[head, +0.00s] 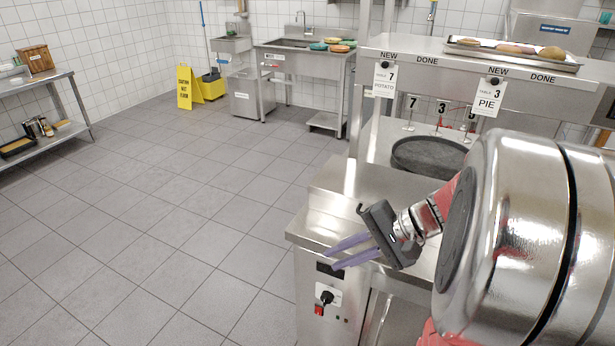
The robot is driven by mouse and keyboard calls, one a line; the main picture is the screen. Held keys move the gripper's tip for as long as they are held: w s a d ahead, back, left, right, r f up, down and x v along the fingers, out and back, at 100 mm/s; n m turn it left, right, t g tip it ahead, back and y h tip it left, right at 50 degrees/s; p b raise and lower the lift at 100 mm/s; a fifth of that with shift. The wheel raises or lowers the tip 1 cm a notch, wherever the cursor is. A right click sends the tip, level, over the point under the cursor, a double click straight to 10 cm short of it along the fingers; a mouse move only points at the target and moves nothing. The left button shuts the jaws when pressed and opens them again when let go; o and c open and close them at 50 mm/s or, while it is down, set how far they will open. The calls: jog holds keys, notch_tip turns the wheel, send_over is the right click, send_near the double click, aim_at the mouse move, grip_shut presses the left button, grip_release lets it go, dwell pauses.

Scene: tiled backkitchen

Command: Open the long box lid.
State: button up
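No box that I can clearly identify as the long box with a lid is in the head view. My gripper (330,260) has two purple fingers with a gap between them. It is open and empty, pointing left over the near left edge of a steel counter unit (345,190). My arm hides much of the counter's right side.
The counter front has a black knob and red switch (320,310). A round dark pan (430,155) stands under the ticket shelf (400,52), which carries a food tray (512,55). A yellow wet-floor sign (184,86), sink and left shelf stand farther back. The tiled floor between is clear.

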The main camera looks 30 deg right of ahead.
jog(key=s+d+f+m+t+h, duration=0.1)
jog(key=d+m+t, duration=0.3)
jog(key=d, duration=0.7)
jog(key=s+d+m+t+h, duration=0.1)
jog(key=d+m+t, duration=0.3)
jog(key=d, duration=0.7)
jog(key=shift+s+f+t+h, duration=0.3)
jog(key=shift+f+t, duration=0.1)
jog(key=shift+w, duration=0.1)
jog(key=x, duration=1.3)
jog(key=shift+w+a+f, duration=0.15)
jog(key=shift+w+a, duration=0.05)
jog(key=shift+w, duration=0.05)
jog(key=shift+c, duration=0.2)
grip_shut()
